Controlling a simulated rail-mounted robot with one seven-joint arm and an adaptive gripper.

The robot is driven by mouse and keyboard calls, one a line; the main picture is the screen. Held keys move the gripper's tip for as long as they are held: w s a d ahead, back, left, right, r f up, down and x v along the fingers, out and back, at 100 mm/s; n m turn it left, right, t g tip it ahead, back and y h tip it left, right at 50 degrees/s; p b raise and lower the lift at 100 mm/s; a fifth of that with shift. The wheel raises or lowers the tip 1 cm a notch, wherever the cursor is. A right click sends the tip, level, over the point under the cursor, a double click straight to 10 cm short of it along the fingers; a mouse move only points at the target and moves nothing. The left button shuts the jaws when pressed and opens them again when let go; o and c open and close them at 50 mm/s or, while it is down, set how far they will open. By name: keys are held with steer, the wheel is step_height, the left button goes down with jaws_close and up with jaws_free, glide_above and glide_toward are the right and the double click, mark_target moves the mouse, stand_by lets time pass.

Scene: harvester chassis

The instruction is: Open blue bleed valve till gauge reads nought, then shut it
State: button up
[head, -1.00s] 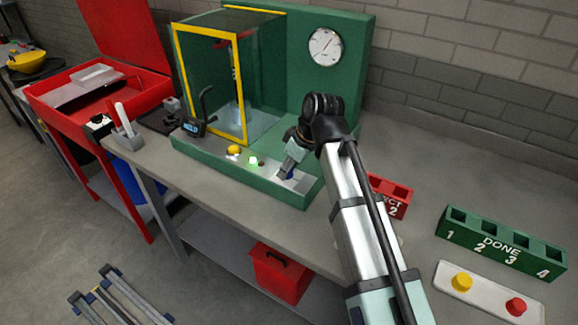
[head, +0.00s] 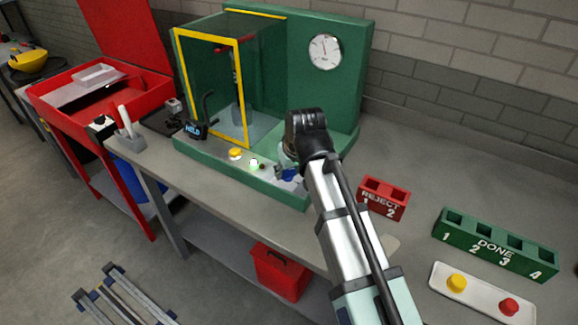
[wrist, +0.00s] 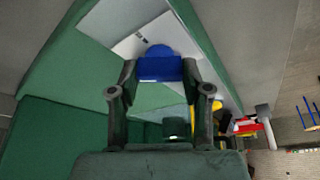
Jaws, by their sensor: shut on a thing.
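The blue bleed valve knob (head: 289,174) is at the right end of the green rig's front panel. It also shows in the wrist view (wrist: 160,66), between the fingertips. My gripper (wrist: 159,78) is shut on the knob, one finger on each side. In the head view my wrist hides most of the gripper. The round white gauge (head: 325,52) is on the rig's green back wall. Its thin needle looks close to upright, but its reading is too small to tell.
A yellow-framed guard (head: 211,90) stands on the rig. A yellow button (head: 236,153) and a lit green lamp (head: 254,164) are left of the valve. A red reject rack (head: 384,198) and a green done rack (head: 498,246) stand right of my arm.

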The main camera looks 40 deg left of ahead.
steer(key=m+t+h+p, duration=0.1)
steer(key=m, duration=0.3)
steer(key=shift+s+a, duration=0.1)
steer(key=shift+m+t+h+p, duration=0.4)
steer(key=shift+m+h, duration=0.5)
steer(key=shift+m, duration=1.3)
steer(key=o, duration=1.2)
steer(key=shift+c, duration=0.2)
steer(key=shift+r, duration=0.1)
steer(key=v, duration=1.1)
steer(key=shift+s+r, duration=0.25)
steer(key=shift+r, duration=0.1)
